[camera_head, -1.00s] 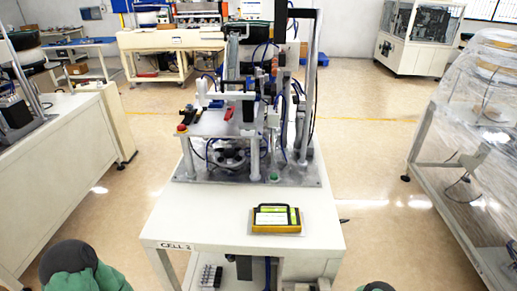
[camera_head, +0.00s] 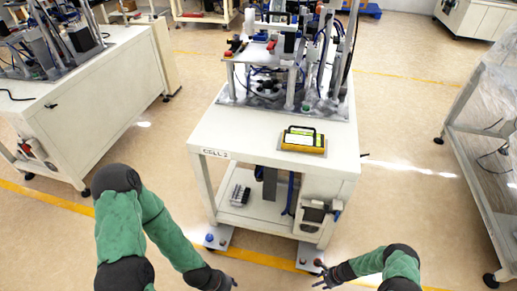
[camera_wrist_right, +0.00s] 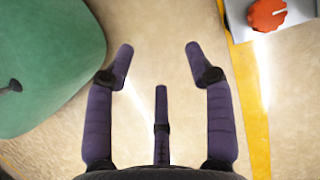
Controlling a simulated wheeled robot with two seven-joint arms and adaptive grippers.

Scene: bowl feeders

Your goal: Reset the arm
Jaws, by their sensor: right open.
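My right gripper (camera_head: 318,277) is at the lower right in the head view, low in front of the workstation. In the right wrist view its purple fingers (camera_wrist_right: 158,62) are spread apart, with only bare floor between them. My left gripper (camera_head: 233,284) shows dark and small at the bottom edge of the head view, at the end of the green left arm. Its fingers are too small and cut off to judge. The white workstation marked CELL 2 (camera_head: 232,125) stands ahead, with a yellow and black case (camera_head: 303,140) on its top.
The workstation has feet with a red knob (camera_head: 317,262), also in the right wrist view (camera_wrist_right: 267,14), close to my right gripper. A white bench (camera_head: 90,110) stands at left and a wrapped rack (camera_head: 480,150) at right.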

